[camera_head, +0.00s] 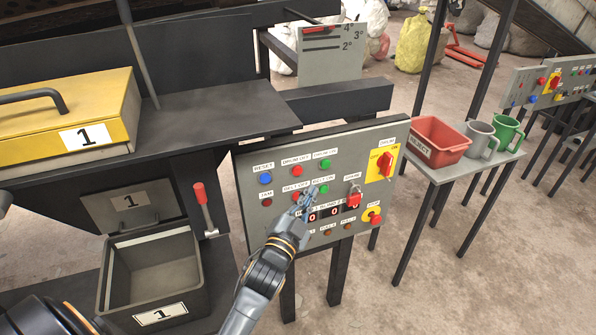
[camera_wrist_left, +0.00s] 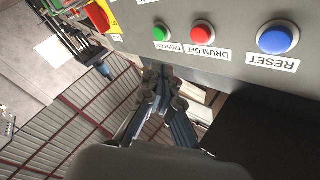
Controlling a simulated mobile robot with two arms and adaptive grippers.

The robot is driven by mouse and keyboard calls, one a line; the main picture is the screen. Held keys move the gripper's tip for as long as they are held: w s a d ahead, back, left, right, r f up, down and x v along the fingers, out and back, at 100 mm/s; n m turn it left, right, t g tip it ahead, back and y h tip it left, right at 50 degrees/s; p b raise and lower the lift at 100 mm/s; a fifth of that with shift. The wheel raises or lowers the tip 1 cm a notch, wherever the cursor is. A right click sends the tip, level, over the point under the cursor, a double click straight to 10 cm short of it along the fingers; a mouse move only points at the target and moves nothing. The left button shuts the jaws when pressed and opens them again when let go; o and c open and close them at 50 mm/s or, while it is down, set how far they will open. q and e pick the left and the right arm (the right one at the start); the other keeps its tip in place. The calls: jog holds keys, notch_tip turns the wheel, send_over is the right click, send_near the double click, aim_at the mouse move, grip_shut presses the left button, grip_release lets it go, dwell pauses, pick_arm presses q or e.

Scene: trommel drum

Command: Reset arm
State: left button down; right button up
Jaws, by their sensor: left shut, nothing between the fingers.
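My left gripper (camera_head: 308,200) is in front of the grey control panel (camera_head: 250,218) in the head view, over its middle near the number display. Its fingers are shut and empty. The left wrist view shows the shut fingers (camera_wrist_left: 163,85) below the panel's edge, with the blue reset button (camera_wrist_left: 277,38), the red drum-off button (camera_wrist_left: 202,33) and a green button (camera_wrist_left: 160,33) above them in the picture. I cannot tell whether the fingertips touch the panel. The blue reset button (camera_head: 265,179) also shows at the panel's upper left in the head view. My right gripper is not in view.
A red-handled lever (camera_head: 202,205) stands left of the panel, beside a grey bin (camera_head: 152,270) marked 1. A yellow box (camera_head: 70,120) is at upper left. A small table (camera_head: 455,172) at right holds a red reject bin (camera_head: 437,141) and two mugs. Open floor lies at lower right.

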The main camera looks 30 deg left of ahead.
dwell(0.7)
pick_arm(q)
jog(key=s+d+f+n+g+h, duration=0.1)
jog(key=s+f+g, duration=0.25)
jog(key=f, duration=0.85)
jog(key=s+d+f+g, duration=0.2)
jog(key=s+f, duration=0.2)
jog(key=f, duration=0.8)
jog(key=s+d+f+n+g+h, duration=0.1)
jog(key=s+f+g, duration=0.2)
jog(key=f, duration=0.9)
jog(key=s+f+g, duration=0.5)
jog(key=s+f, duration=0.9)
jog(key=s+a+f+n+g, duration=0.1)
jog(key=s+f, duration=0.3)
jog(key=s, duration=0.8)
jog(key=s+f+n+g, duration=0.1)
jog(key=s+f+g, duration=0.3)
jog(key=s, duration=0.8)
jog(key=shift+a+f+y, duration=0.3)
jog(key=shift+a+f, duration=0.05)
